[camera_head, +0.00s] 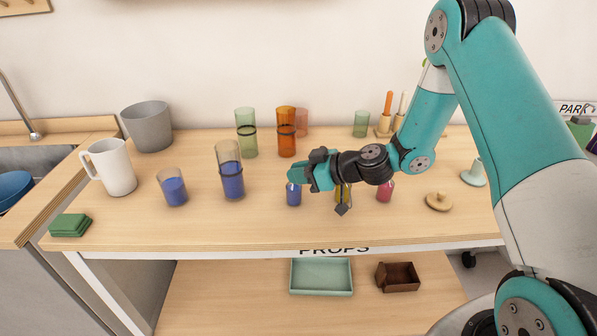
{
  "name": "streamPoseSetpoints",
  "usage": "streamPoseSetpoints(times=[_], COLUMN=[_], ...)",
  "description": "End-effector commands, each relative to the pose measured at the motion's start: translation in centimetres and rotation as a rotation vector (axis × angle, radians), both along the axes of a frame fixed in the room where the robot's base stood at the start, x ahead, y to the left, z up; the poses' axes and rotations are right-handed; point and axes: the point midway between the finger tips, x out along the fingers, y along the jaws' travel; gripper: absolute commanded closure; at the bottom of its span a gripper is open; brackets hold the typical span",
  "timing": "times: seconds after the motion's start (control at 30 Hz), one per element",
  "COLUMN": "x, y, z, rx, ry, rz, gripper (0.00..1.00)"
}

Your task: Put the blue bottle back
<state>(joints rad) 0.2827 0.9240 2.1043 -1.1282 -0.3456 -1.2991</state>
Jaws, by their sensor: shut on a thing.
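The small blue bottle (293,196) is upright on or just above the middle of the tabletop; I cannot tell whether its base touches. My gripper (296,180) reaches in from the right and is shut on its top part, which the fingers hide. A yellow bottle (342,191) stands to the right, partly hidden by my wrist. A pink-red bottle (385,191) stands further right, its upper part close to my arm in the picture.
Glasses with blue contents (232,181) (175,191) and a white pitcher (113,168) stand left. Green (246,139) and orange (286,139) glasses stand behind. A wooden lidlike piece (438,201) lies right. The tabletop (270,228) is clear in front.

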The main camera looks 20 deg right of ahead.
Motion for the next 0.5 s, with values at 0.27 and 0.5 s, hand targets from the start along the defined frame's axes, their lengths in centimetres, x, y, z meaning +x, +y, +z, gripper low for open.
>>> streamPoseSetpoints(times=[0.27,0.5], x=[0.02,0.00], y=[-0.02,-0.01], z=[-0.19,-0.22], rx=[0.001,0.000], ry=[-0.001,0.000], rz=[0.000,0.000], gripper=[1.00,0.60])
